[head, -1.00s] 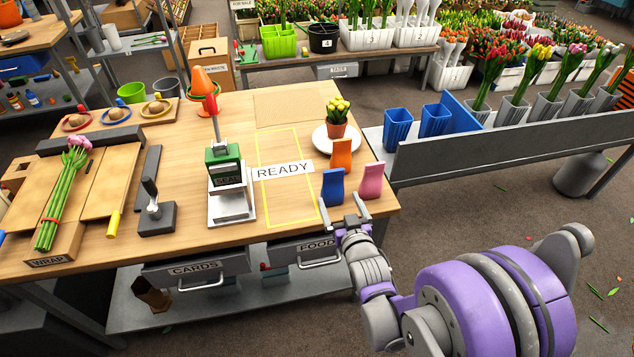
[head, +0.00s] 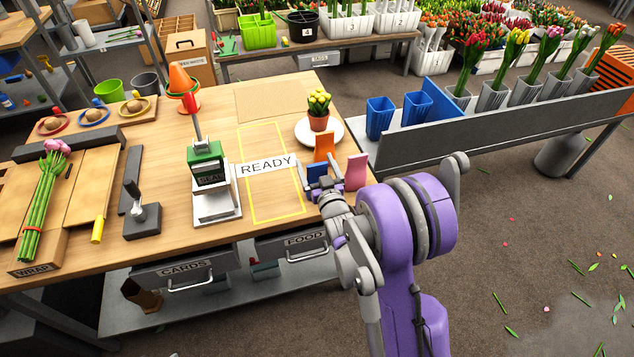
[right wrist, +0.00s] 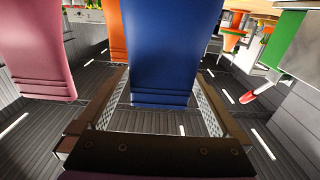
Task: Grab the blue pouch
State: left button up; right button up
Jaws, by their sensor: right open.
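The blue pouch (head: 316,170) stands on the table near its right edge, partly hidden behind my right gripper in the head view. An orange pouch (head: 324,146) stands behind, and a pink pouch (head: 356,172) stands to the right. My left gripper is out of view.
A potted yellow tulip (head: 318,110) on a white plate (head: 336,133) stands behind the pouches. The yellow READY outline (head: 280,217) is to their left, with a green-topped sealer (head: 207,165) beyond it. The pink pouch also shows close in the right wrist view (right wrist: 35,50).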

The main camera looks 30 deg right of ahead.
jog(key=shift+x, duration=0.85)
jog(key=shift+c, duration=0.6)
grip_shut()
